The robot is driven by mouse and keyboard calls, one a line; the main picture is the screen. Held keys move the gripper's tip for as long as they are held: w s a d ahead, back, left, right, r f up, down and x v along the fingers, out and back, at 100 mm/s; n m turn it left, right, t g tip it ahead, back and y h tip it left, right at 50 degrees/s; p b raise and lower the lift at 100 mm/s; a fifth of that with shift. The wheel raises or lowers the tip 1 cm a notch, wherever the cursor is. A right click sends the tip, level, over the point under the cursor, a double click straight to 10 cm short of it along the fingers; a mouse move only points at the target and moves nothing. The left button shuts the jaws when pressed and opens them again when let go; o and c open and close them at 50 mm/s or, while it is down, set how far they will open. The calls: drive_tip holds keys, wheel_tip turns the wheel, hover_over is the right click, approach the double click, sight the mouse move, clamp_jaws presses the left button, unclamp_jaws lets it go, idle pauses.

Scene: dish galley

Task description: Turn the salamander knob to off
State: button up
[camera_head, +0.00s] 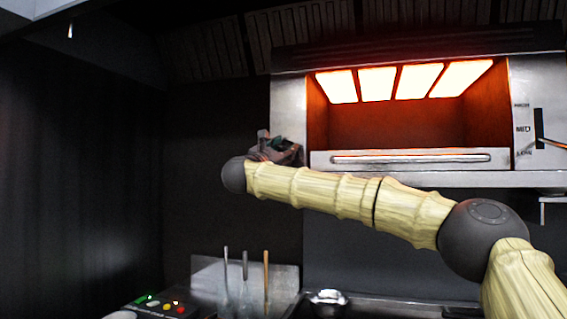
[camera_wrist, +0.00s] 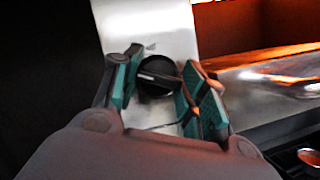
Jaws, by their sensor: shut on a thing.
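The salamander (camera_head: 290,100) is a steel unit on the wall with its heating panels glowing bright orange-white. Its black round knob (camera_wrist: 157,76) shows in the wrist view on the steel front panel, left of the glowing opening. The knob's raised grip bar runs nearly across the picture, tilted slightly down to the right. In the head view my gripper (camera_head: 278,147) is at the salamander's lower left front, and it hides the knob there.
A lever slot (camera_head: 538,128) marked with heat levels is on the salamander's right panel. A front handle bar (camera_head: 410,158) runs under the opening. Below stand several upright utensils (camera_head: 245,280), a box with lit buttons (camera_head: 160,305) and a metal bowl (camera_head: 328,297). The left side looks clear.

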drive_tip(key=m+g+b, duration=0.1)
drive_tip(key=m+b, duration=0.1)
drive_tip(key=m+h+b, duration=0.1)
drive_tip(key=m+b, duration=0.1)
drive_tip(key=m+g+b, duration=0.1)
drive_tip(key=m+b, duration=0.1)
drive_tip(key=m, duration=0.1)
drive_tip(key=shift+a+f+g+h, duration=0.15)
drive_tip(key=shift+f+g+h, duration=0.1)
drive_tip(key=shift+g+h, duration=0.05)
drive_tip(key=m, duration=0.2)
drive_tip(key=m+g+b, duration=0.1)
drive_tip(key=shift+r+m+g, duration=0.2)
drive_tip(key=shift+m+g, duration=0.1)
drive_tip(key=shift+m, duration=0.1)
drive_tip(key=shift+r+m+g+b, duration=0.1)
drive_tip(key=shift+m+g+b, duration=0.4)
drive_tip(key=shift+m, duration=1.4)
drive_tip(key=o, duration=1)
drive_tip(key=shift+o, duration=0.2)
drive_tip(key=shift+r, duration=0.1)
